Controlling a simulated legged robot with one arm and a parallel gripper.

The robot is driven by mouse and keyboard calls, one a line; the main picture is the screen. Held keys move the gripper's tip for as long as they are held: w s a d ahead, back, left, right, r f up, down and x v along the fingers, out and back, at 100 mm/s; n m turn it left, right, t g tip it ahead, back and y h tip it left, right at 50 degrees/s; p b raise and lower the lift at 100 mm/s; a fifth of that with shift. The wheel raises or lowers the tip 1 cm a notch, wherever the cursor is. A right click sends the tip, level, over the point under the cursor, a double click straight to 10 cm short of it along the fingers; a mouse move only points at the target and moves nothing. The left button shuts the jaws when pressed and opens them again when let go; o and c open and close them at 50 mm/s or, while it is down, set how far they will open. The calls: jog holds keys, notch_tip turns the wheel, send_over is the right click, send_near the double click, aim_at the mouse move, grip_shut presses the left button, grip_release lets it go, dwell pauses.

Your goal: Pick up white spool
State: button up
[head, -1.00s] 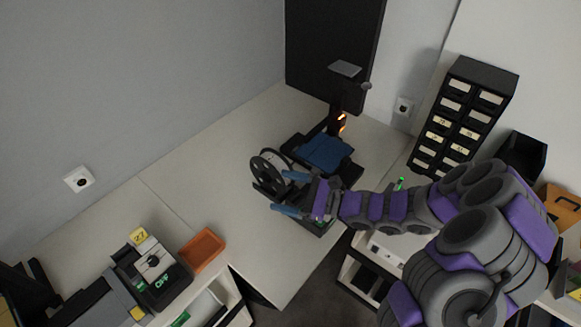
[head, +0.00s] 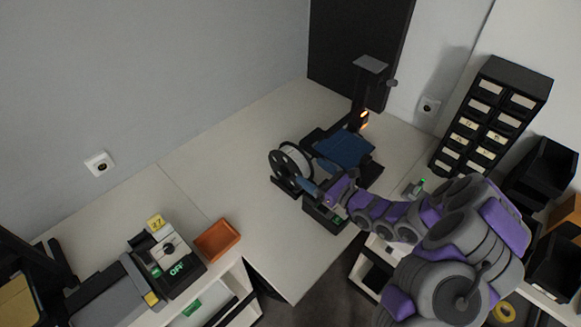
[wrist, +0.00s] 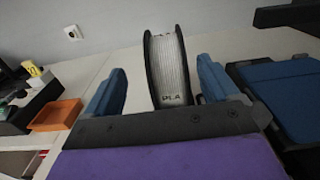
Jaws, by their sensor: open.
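The white spool (head: 293,158) stands upright on the desk beside the printer, with black side discs and white filament between them. In the wrist view the spool (wrist: 170,72) shows edge-on with "PLA" on its lower part. My gripper (head: 309,186) is open and empty, just to the right of and in front of the spool. In the wrist view, its blue fingers (wrist: 160,68) appear on either side of the spool, with gaps on both sides. I cannot tell whether the fingertips reach past its near rim.
A printer with a blue bed (head: 344,149) stands right behind my gripper, close to the spool. An orange tray (head: 217,240) and a machine marked OFF (head: 165,262) are at lower left. A black drawer cabinet (head: 490,118) stands at right. The desk left of the spool is clear.

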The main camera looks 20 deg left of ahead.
aim_at(298, 159)
jog(key=x, duration=0.5)
jog(key=b+x, duration=0.1)
jog(key=x, duration=0.2)
jog(key=shift+w+a+r, duration=0.1)
jog(key=shift+w, duration=0.35)
jog(key=c, duration=0.4)
grip_shut()
